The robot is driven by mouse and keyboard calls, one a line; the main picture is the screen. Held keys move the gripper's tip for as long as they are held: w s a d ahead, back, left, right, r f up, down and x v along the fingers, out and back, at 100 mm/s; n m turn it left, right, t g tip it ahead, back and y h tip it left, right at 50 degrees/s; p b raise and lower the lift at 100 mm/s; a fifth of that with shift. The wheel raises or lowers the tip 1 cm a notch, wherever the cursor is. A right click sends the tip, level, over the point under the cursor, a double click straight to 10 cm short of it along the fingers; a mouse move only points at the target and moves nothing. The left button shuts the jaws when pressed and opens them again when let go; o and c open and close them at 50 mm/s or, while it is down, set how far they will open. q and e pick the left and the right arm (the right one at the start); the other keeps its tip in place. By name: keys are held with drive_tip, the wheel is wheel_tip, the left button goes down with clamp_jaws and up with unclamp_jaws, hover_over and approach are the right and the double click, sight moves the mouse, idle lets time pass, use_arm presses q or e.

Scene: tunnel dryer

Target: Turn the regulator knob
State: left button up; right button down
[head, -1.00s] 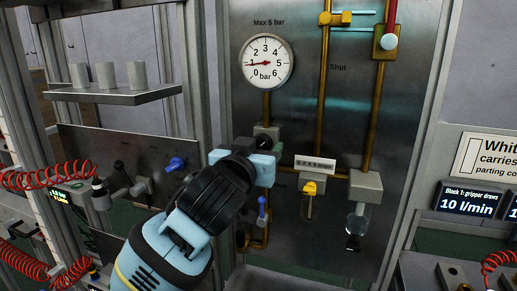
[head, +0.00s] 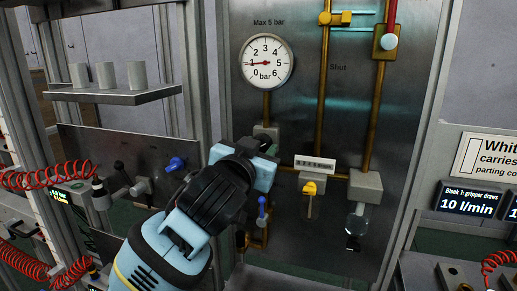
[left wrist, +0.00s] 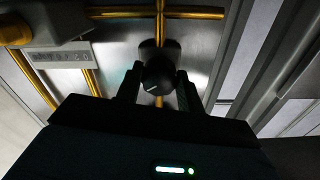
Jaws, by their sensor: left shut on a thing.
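The regulator knob (left wrist: 158,76) is round and black with a pale mark on its face, seen in the left wrist view. It sits on a grey block on the brass pipe. My left gripper (head: 268,148) is shut on the knob, with one dark finger on each side of it. In the head view the gripper mostly hides the knob, and its light-blue body is tilted, lower at the right. Above it the round white pressure gauge (head: 266,62) has its red needle near 1 bar. "Max 5 bar" is printed over the gauge. My right gripper is in neither view.
A yellow valve (head: 309,188) sits right of my gripper, under a small label plate (head: 315,164). A blue lever (head: 262,212) is just below my gripper. A shelf (head: 115,96) with grey cups and red coiled hoses are at left.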

use_arm(q)
drive_tip(key=m, duration=2.7)
drive_tip(key=shift+r, duration=0.15)
idle(0.4)
drive_tip(key=o, duration=1)
drive_tip(key=shift+v, duration=3.95)
